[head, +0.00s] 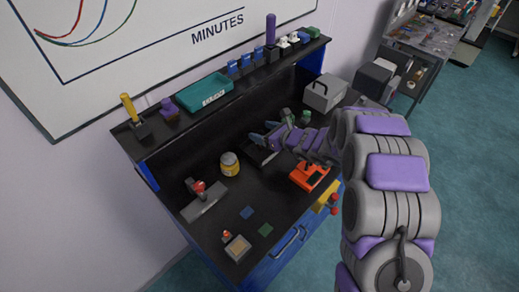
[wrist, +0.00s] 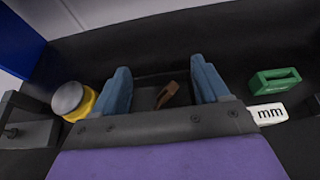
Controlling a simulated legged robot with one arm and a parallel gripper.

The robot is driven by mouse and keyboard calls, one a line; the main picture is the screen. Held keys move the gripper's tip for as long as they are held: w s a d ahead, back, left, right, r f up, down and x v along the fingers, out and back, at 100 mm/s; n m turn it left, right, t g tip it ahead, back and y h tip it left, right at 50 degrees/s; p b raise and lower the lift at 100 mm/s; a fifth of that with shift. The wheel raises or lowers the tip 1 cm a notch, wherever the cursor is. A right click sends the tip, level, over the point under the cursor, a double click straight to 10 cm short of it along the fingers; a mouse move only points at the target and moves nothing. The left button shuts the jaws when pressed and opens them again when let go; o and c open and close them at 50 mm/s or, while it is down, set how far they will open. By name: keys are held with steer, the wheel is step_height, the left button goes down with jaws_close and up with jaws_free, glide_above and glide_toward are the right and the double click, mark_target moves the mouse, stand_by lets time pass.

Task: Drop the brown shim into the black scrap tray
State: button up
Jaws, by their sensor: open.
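My gripper (head: 262,134) is open above the black bench, reaching in from the right in the head view. In the wrist view its two blue fingers stand well apart (wrist: 163,80). The small brown shim (wrist: 168,95) shows in the gap between them, tilted, and neither finger touches it in the picture. Dark edges around it look like the black scrap tray (wrist: 145,97); I cannot tell for sure whether the shim is resting in it. In the head view a black tray-like shape (head: 259,156) shows below the gripper, and the shim cannot be made out.
A yellow jar (head: 229,163) stands left of the gripper, also in the wrist view (wrist: 75,100). A red-knobbed grey device (head: 205,198) and an orange device (head: 309,174) stand nearby. A green block (wrist: 275,80) is at right. A teal tray (head: 204,92) sits on the back shelf.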

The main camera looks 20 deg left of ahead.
steer(key=v, duration=1.7)
steer(key=shift+d+p, duration=0.2)
steer(key=shift+p, duration=0.1)
steer(key=shift+s, duration=0.15)
steer(key=s+d+r+n+g+h+b, duration=0.1)
steer(key=s+r+n+g+b, duration=0.15)
steer(key=s+n, duration=0.65)
steer(key=s+d+r+n+g+h+b, duration=0.15)
steer(key=s+n+g, duration=0.3)
steer(key=s, duration=0.75)
steer(key=s+d+f+n+h+b, duration=0.2)
steer(key=s+d+n+h, duration=0.7)
steer(key=s+d, duration=0.6)
steer(key=d+h, duration=0.1)
steer(key=d, duration=0.3)
steer(key=shift+s+d, duration=0.35)
